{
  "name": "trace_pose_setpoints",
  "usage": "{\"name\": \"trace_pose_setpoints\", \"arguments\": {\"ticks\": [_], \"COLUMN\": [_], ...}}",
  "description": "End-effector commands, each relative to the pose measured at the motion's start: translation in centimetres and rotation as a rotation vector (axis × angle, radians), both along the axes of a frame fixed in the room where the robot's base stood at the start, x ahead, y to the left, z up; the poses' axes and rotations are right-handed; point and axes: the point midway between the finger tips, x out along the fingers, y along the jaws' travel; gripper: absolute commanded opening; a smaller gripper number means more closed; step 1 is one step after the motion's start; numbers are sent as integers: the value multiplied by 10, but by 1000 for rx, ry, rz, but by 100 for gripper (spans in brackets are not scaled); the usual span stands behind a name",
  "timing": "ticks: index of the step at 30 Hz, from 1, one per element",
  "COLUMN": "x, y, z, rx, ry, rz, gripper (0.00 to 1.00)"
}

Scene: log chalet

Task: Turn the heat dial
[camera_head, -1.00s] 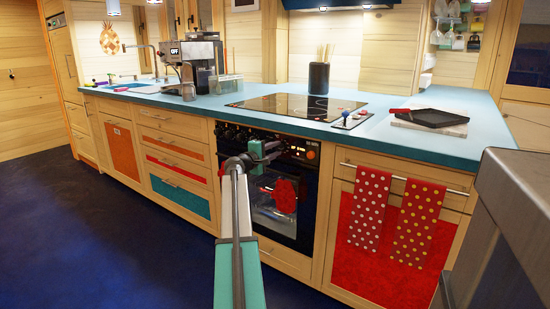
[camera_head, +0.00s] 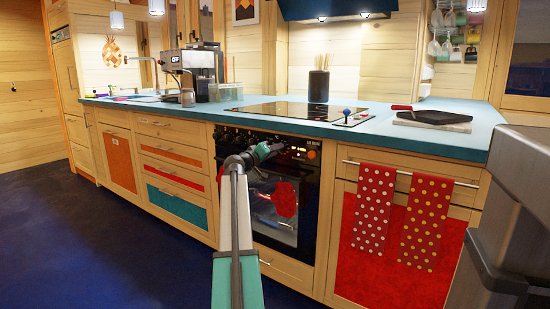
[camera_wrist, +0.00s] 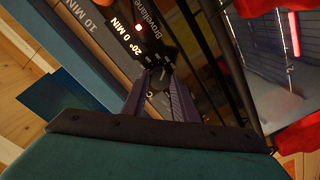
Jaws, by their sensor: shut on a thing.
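The black oven (camera_head: 300,222) sits under the blue counter, with a dark control panel across its top. My gripper (camera_head: 280,147) is at that panel, left of its lit display. In the wrist view my gripper's fingers (camera_wrist: 161,75) are closed on a small dark dial (camera_wrist: 153,60), largely hidden between the fingertips. I take it as the heat dial, but its marking is too dark to read. The panel display (camera_wrist: 125,38) beside it reads 20° and 0 MIN. Other dark knobs (camera_head: 232,133) show along the panel's left part.
A red mitt (camera_head: 285,199) hangs at the oven front, below my gripper. Two red dotted towels (camera_head: 373,210) hang on the drawer rail to the right. The cooktop (camera_head: 290,110) is above. A grey metal block (camera_head: 500,230) stands at the right edge. The floor at left is clear.

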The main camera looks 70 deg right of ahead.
Motion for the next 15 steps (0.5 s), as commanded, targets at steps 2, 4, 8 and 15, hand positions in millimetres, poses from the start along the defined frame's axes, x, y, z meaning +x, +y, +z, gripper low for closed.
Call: {"name": "trace_pose_setpoints", "arguments": {"ticks": [2,4,8,15], "x": [-2,-2,-3,-3], "y": [1,1,1,1], "z": [-5,-5,-4,-3], "rx": [-2,-7,-12,-13], "ry": [-29,-46,-67,-71], "rz": [-6,-7,-7,-7], "gripper": [4,4,4,4]}}
